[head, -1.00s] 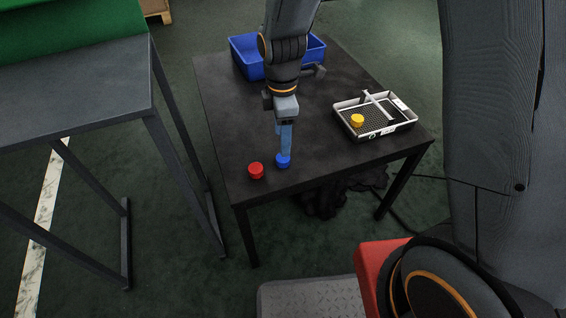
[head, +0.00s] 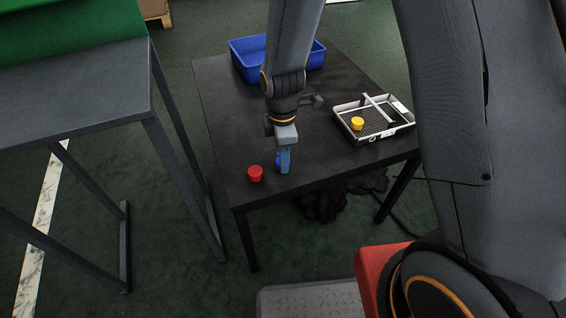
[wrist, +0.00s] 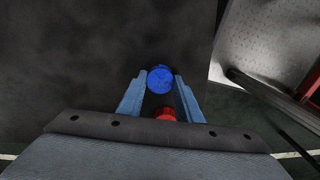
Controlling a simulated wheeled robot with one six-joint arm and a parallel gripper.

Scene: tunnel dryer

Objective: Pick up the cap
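Three caps are in view: a blue cap (head: 278,162), a red cap (head: 255,174) and a yellow cap (head: 357,124). The blue and red caps stand on the dark table's near end, the red one to the left. My gripper (head: 284,168) points down at the blue cap, its fingers hiding most of it in the head view. In the wrist view my gripper (wrist: 161,78) is open, with the blue cap (wrist: 160,80) between the fingertips and a narrow gap at the sides. The red cap (wrist: 165,114) shows partly, lower between the fingers.
The dark table (head: 225,115) carries a blue bin (head: 248,62) at the back and a metal tray (head: 347,131) at the right, which holds the yellow cap. A grey bench (head: 80,95) stands to the left. The table's middle is clear.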

